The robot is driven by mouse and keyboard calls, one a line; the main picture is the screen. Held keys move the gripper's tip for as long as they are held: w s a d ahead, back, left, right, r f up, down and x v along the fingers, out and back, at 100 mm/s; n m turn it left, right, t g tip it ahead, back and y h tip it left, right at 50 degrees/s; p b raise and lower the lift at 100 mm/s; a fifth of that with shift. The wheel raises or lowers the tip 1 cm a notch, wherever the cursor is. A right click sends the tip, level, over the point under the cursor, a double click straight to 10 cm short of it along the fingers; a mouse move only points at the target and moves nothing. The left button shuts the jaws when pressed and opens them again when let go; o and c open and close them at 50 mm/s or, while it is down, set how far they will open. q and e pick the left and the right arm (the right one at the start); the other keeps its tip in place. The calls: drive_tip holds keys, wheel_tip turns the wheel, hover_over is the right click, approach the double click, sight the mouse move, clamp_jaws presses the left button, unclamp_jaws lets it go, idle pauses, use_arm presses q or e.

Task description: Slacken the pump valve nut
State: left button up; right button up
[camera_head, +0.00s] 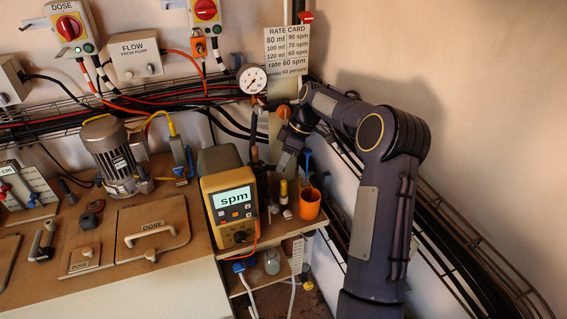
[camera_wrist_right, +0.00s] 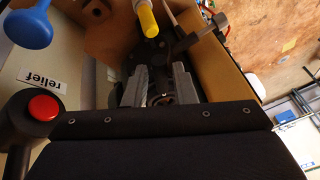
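My right arm comes in from the right in the head view. Its gripper (camera_head: 286,165) points down behind the yellow meter, and its fingertips are hard to make out. In the right wrist view the two grey fingers of the right gripper (camera_wrist_right: 159,75) stand apart. Dark fittings (camera_wrist_right: 160,62) lie between and beyond them, with a small round metal part (camera_wrist_right: 160,98) low in the gap. I cannot tell which part is the pump valve nut or whether a finger touches it. My left gripper is in neither view.
The yellow meter (camera_head: 232,205) reading "spm" stands left of the right gripper. An orange cup (camera_head: 310,204) with a blue-handled tool (camera_head: 307,160) stands to its right. A pressure gauge (camera_head: 252,79) is above. In the wrist view, a yellow-capped part (camera_wrist_right: 147,20) and a red button (camera_wrist_right: 44,108) are close.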

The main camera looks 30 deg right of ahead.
drive_tip(key=shift+s+a+f+m+b, duration=0.1)
drive_tip(key=shift+s+f+m+b, duration=0.15)
drive_tip(key=shift+b, duration=0.25)
drive_tip(key=s+a+m+t+h+b, duration=0.1)
drive_tip(key=a+m, duration=0.1)
drive_tip(key=m, duration=0.1)
drive_tip(key=a+m+t+h+b, duration=0.1)
drive_tip(key=a+m+b, duration=0.1)
drive_tip(key=m, duration=0.2)
drive_tip(key=s+a+m+t+h+b, duration=0.1)
drive_tip(key=a+m+b, duration=0.1)
drive_tip(key=a+m, duration=0.1)
drive_tip(key=shift+s+a+r+m+t+h, duration=0.1)
drive_tip(key=shift+s+r+m+t+h, duration=0.15)
drive_tip(key=shift+m, duration=0.3)
drive_tip(key=v, duration=0.8)
drive_tip(key=s+a+y+p, duration=0.1)
drive_tip(key=s+a, duration=0.3)
drive_tip(key=s, duration=0.5)
drive_tip(key=s+a+r+p, duration=0.1)
drive_tip(key=s+a+p, duration=0.3)
drive_tip(key=s, duration=0.6)
drive_tip(key=shift+a+r+t+y+p, duration=0.3)
drive_tip(key=shift+a+t+y, duration=0.05)
drive_tip(key=shift+a, duration=0.1)
